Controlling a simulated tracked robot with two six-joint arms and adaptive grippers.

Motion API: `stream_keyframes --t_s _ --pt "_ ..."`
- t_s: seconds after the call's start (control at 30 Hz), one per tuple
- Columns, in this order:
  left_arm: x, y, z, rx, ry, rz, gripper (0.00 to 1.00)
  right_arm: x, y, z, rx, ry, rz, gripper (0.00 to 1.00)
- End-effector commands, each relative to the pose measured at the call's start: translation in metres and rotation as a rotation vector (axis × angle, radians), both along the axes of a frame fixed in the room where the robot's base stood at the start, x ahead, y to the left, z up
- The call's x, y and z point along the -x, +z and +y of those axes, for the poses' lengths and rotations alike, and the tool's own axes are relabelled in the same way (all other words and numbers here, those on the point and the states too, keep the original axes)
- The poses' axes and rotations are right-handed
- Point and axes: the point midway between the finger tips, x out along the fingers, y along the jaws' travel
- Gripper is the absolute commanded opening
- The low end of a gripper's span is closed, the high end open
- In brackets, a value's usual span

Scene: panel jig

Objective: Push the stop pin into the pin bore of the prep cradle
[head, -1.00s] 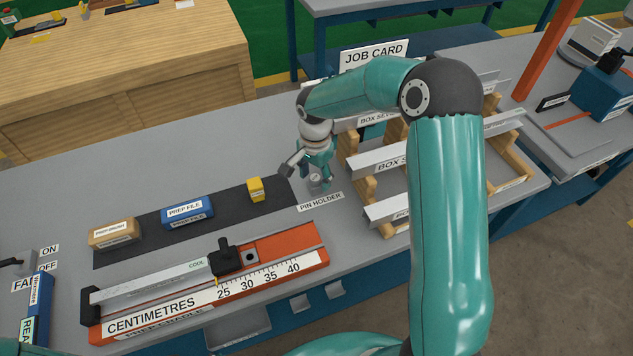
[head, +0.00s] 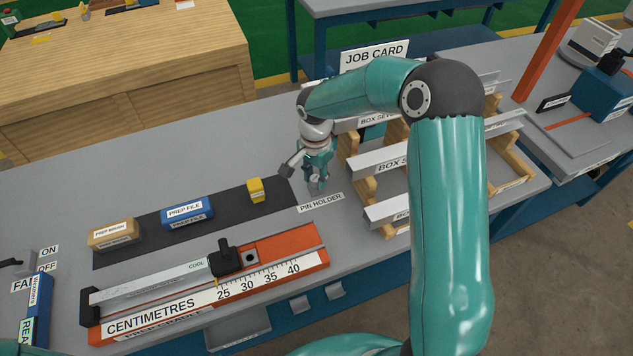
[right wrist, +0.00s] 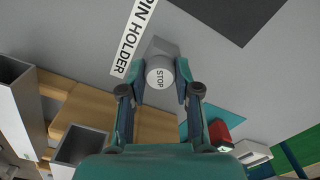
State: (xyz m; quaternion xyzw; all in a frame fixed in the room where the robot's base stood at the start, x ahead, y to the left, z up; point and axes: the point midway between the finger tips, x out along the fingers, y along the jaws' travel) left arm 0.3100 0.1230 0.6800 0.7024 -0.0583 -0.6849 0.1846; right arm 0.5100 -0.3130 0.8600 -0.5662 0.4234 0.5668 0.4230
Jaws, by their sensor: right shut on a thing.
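The stop pin shows in the right wrist view as a round pale cap (right wrist: 159,77) marked STOP. My right gripper (head: 317,184) is shut on it, with a finger on each side of the cap. The grey pin holder (right wrist: 160,47) is right behind the cap, beside its label; I cannot tell how far the pin sits in it. The orange prep cradle (head: 308,246) lies at the front of the bench with a centimetre scale. Its pin bore (head: 250,257) is a dark hole just right of a black clamp (head: 226,258). My left gripper is not in view.
A grey strip marked COOL (head: 150,281) lies along the cradle. A prep brush (head: 113,233), prep file (head: 187,212) and yellow block (head: 255,189) stand on a dark mat behind it. Wooden box racks (head: 371,191) stand close right of the gripper. Bare bench lies behind the mat.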

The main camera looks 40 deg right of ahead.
Motion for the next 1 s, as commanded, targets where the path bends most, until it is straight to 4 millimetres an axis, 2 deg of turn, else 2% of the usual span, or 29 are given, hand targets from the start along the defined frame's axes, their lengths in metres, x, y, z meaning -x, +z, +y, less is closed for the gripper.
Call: stream_keyframes --t_s 1.0 --pt "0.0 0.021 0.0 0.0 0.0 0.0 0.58 0.0 0.041 0.0 0.001 0.0 -0.001 0.0"
